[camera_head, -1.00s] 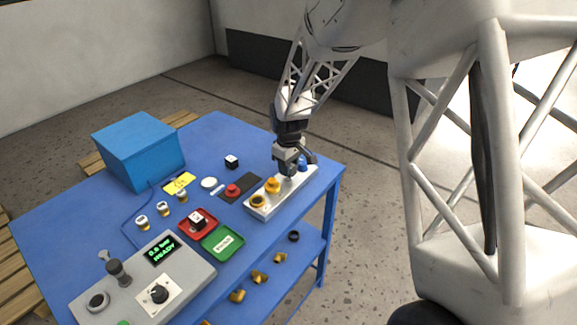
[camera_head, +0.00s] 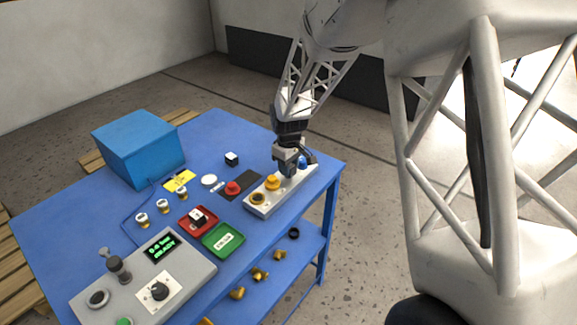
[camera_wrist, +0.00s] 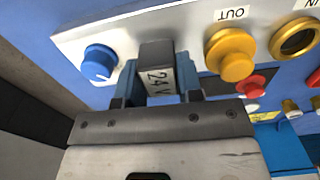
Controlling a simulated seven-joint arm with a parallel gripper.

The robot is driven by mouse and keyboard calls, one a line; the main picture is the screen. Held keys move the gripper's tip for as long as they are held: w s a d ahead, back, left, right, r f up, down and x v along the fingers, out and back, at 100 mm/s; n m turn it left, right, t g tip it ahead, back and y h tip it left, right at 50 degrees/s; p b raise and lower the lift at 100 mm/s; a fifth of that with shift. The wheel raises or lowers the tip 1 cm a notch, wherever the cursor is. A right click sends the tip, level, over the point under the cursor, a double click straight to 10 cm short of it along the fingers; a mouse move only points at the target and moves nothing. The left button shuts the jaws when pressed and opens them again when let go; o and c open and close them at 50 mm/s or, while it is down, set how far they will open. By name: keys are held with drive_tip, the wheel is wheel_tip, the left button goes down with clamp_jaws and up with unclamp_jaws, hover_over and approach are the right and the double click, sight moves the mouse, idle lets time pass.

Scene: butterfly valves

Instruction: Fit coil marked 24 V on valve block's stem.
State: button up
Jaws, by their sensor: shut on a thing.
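The coil marked 24 V (camera_wrist: 158,80) is a dark block with a pale label, between the blue-grey fingers of my gripper (camera_wrist: 158,92). In the head view, my gripper (camera_head: 289,170) is shut over the silver valve block (camera_head: 262,208). The valve block (camera_wrist: 190,30) also fills the upper wrist view. The coil lies between the blue knob (camera_wrist: 98,62) and the yellow OUT fitting (camera_wrist: 232,52), at the block's top. The stem is hidden by the coil and fingers. I cannot tell how far down the coil sits.
A white-and-black cube (camera_head: 231,159) stands on the blue table (camera_head: 90,210). A similar cube (camera_head: 197,218) lies in the red tray (camera_head: 184,226), beside the green tray (camera_head: 223,250). A red knob (camera_head: 232,188) is left of the block. The grey control panel (camera_head: 195,270) stands in front.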

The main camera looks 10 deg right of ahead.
drive_tip(key=shift+f, duration=0.3)
idle(0.5)
drive_tip(key=o, duration=1.4)
drive_tip(key=shift+o, duration=0.2)
drive_tip(key=shift+r, duration=0.15)
drive_tip(key=shift+r, duration=3.6)
